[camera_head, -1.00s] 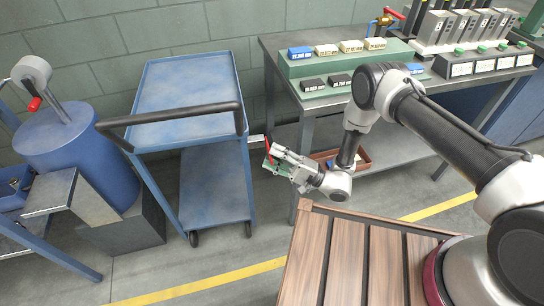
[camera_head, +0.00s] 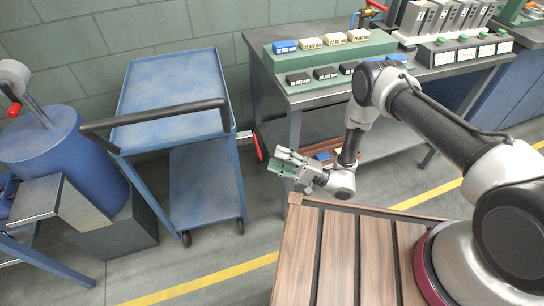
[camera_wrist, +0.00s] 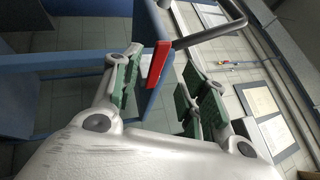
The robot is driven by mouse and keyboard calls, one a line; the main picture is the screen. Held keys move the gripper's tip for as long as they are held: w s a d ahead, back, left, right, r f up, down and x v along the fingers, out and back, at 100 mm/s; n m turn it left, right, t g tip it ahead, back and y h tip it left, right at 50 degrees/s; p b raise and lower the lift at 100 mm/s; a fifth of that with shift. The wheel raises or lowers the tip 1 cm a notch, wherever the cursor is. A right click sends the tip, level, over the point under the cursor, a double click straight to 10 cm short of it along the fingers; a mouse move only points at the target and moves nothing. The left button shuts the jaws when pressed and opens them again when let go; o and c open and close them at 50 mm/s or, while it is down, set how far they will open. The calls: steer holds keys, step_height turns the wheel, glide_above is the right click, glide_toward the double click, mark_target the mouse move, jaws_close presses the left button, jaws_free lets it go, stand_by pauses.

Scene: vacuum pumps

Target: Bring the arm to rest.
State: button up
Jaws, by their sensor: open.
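My gripper (camera_head: 277,161) hangs at the end of my bent arm, in front of the gap between the blue cart and the workbench. Its green-padded fingers are apart in the wrist view (camera_wrist: 160,92), and nothing is held between them. A red handle (camera_head: 257,146) shows just behind the fingers in the head view. The red piece also shows between the fingers in the wrist view (camera_wrist: 155,65); whether it touches them cannot be told, but it looks farther off.
A blue two-shelf cart (camera_head: 172,90) stands at left, beside a blue tank (camera_head: 55,145). The workbench (camera_head: 300,101) at the back carries small labelled blocks and pump equipment. A slatted wooden top (camera_head: 340,250) lies below my arm. Open floor shows at front left.

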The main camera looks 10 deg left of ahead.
steer(key=shift+d+f, duration=0.1)
steer(key=shift+d, duration=0.25)
stand_by(0.3)
